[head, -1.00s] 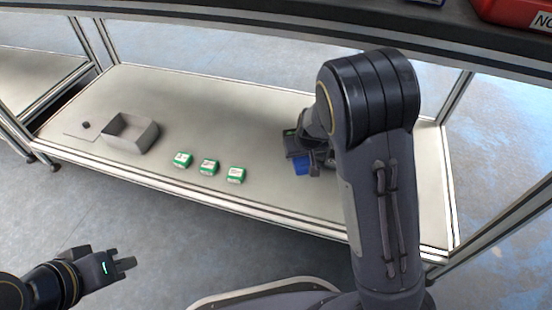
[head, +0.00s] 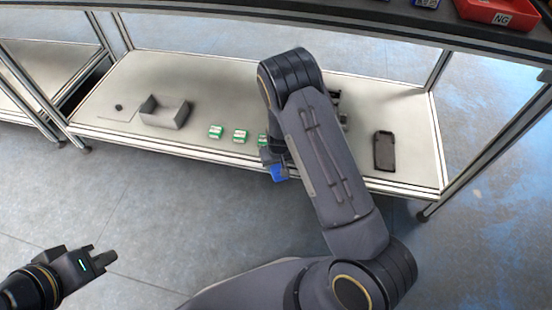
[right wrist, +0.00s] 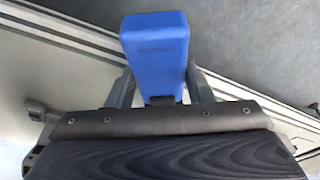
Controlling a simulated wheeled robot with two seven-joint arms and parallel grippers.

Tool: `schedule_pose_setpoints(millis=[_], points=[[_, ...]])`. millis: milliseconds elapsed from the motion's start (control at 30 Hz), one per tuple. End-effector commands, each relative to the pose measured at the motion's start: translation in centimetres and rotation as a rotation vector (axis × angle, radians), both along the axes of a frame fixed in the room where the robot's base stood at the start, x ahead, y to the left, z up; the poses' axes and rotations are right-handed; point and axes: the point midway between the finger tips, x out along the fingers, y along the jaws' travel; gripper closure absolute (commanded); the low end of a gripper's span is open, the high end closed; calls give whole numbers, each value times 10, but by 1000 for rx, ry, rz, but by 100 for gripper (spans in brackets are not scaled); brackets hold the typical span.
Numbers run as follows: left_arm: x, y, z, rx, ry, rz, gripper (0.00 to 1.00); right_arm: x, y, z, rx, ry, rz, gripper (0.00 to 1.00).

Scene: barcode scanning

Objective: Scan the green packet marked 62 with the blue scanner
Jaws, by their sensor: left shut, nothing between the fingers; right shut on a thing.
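Three green packets stand in a row on the table in the head view: a left one (head: 216,132), a middle one (head: 240,136) and a right one (head: 262,140), partly hidden by my right arm. Their numbers are too small to read. My right gripper (head: 274,164) is shut on the blue scanner (head: 279,173), at the table's front edge beside the right packet. The scanner also fills the upper middle of the right wrist view (right wrist: 155,50). My left gripper (head: 108,256) is shut and empty at the lower left, over the floor, away from the table.
A grey open box (head: 165,112) stands at the table's left, beside a small dark knob on a thin plate (head: 118,108). A black holder (head: 384,152) lies at the right. A red NG bin (head: 498,12) sits on the shelf above.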

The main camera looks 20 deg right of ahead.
Motion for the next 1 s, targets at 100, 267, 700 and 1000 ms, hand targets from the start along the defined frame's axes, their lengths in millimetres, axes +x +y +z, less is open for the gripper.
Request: schedule_pose_setpoints(millis=[100, 267, 700, 1000], points=[[0, 0, -13, 0, 1, 0, 100, 0, 0, -14, 0, -1, 0, 83], [0, 0, -28, 0, 0, 0, 100, 0, 0, -34, -1, -1, -1, 83], [0, 0, -50, 0, 0, 0, 100, 0, 0, -64, 0, -1, 0, 83], [0, 0, -49, 0, 0, 0, 100, 0, 0, -63, 0, -1, 0, 83]])
